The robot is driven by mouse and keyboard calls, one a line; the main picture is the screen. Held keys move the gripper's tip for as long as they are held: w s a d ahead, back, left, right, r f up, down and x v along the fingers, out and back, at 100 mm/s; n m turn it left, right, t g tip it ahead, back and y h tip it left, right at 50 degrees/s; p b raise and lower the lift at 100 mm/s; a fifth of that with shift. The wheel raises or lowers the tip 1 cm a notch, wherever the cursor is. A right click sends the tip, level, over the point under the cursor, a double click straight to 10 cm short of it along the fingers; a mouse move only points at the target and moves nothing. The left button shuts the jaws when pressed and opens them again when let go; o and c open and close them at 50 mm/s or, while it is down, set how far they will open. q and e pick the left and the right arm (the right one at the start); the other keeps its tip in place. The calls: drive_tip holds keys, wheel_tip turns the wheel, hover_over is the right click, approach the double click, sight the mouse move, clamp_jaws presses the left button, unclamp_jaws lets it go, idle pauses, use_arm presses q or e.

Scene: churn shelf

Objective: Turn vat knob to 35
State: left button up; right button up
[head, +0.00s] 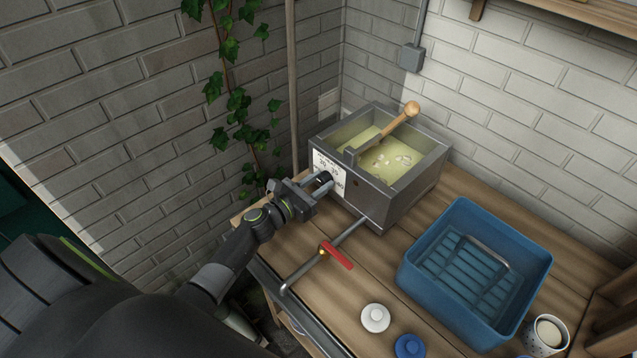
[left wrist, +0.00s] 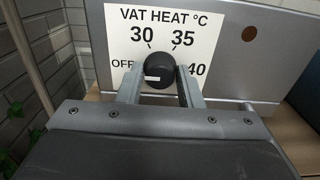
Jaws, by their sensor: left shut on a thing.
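The grey metal vat (head: 395,200) stands on the wooden bench, holding pale yellow liquid with white lumps. Its white label (left wrist: 205,25) reads "VAT HEAT °C" with OFF, 30, 35 and 40 around the knob. The black vat knob (left wrist: 158,72) has a white mark on its left part, toward the OFF side. My left gripper (left wrist: 160,88) is shut on the knob, one finger on each side. In the head view the gripper (head: 318,184) covers part of the label and knob. My right gripper is not in view.
A wooden-handled tool (head: 400,118) leans in the vat. A drain pipe with a red lever (head: 337,256) sticks out below my left gripper. A blue crate (head: 530,262), a white lid (head: 375,318), a blue lid (head: 409,346) and a cup (head: 546,338) occupy the bench's right side.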

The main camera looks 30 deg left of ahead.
use_arm(q)
drive_tip(key=m+b, duration=0.3)
drive_tip(key=m, duration=0.1)
drive_tip(key=shift+f, duration=0.2)
drive_tip(key=m+b, duration=0.3)
drive_tip(key=shift+m, duration=0.3)
drive_tip(key=m+b, duration=0.2)
drive_tip(key=m, duration=0.1)
drive_tip(key=shift+m, duration=0.4)
drive_tip(key=m+b, duration=0.3)
drive_tip(key=m, duration=0.3)
drive_tip(key=shift+b, duration=0.35)
drive_tip(key=m+b, duration=0.2)
drive_tip(key=m, duration=0.1)
drive_tip(key=shift+m, duration=0.3)
drive_tip(key=shift+r+m+b, duration=0.1)
drive_tip(key=shift+m+b, duration=0.6)
drive_tip(key=shift+m, duration=0.7)
